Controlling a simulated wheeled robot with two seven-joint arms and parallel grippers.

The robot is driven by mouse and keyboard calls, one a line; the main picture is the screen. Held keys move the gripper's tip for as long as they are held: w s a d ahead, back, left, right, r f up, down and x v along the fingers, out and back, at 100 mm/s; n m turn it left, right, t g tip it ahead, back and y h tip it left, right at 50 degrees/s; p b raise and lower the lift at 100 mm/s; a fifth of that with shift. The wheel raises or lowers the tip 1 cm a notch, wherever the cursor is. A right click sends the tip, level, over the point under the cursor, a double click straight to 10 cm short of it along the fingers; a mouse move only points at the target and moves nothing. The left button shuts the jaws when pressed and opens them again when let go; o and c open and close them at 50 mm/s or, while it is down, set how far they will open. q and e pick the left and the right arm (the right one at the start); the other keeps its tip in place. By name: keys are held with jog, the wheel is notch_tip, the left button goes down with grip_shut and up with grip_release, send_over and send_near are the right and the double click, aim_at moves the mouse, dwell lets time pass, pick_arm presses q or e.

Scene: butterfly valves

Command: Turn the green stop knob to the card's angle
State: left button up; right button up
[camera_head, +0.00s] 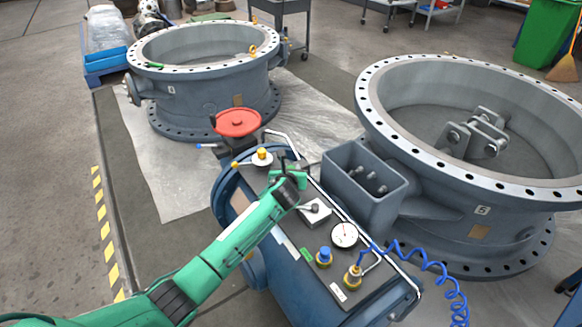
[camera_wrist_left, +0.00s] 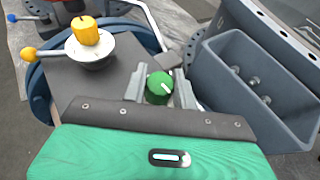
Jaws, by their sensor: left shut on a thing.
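My right gripper is not in view.
A yellow knob on a silver disc (camera_wrist_left: 91,38) stands left of my left gripper. A grey open box (camera_head: 364,185) is close on the right. The panel (camera_head: 290,220) also bears a gauge (camera_head: 344,234), a blue knob (camera_head: 324,257) and a coiled blue hose (camera_head: 437,266). A red handwheel (camera_head: 238,121) is behind.

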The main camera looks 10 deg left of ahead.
pick_arm(q)
jog(key=shift+r+n+y+p, duration=0.15)
jog(key=shift+n+y+p, duration=0.55)
jog(key=shift+y+p, duration=0.1)
jog(key=shift+n+g+y+p, duration=0.5)
jog(key=shift+n+y, duration=0.4)
jog(key=shift+y, duration=0.1)
jog(key=shift+n+g+y, duration=0.4)
jog(key=shift+n+y, duration=0.5)
jog(key=shift+y, duration=0.1)
jog(key=shift+n+g+y, duration=0.4)
jog(key=shift+n, duration=0.1)
jog(key=shift+f+n+g+y+b, duration=0.25)
jog(key=shift+n+g+y, duration=0.25)
jog(key=shift+n+y, duration=0.3)
jog(key=shift+n+g+y+b, duration=0.65)
jog(key=shift+n+g+y, duration=0.05)
jog(key=shift+n+g, duration=0.2)
jog(key=shift+n+g+y+b, duration=0.4)
jog(key=shift+n+g+b, duration=0.2)
jog(key=shift+n, duration=0.1)
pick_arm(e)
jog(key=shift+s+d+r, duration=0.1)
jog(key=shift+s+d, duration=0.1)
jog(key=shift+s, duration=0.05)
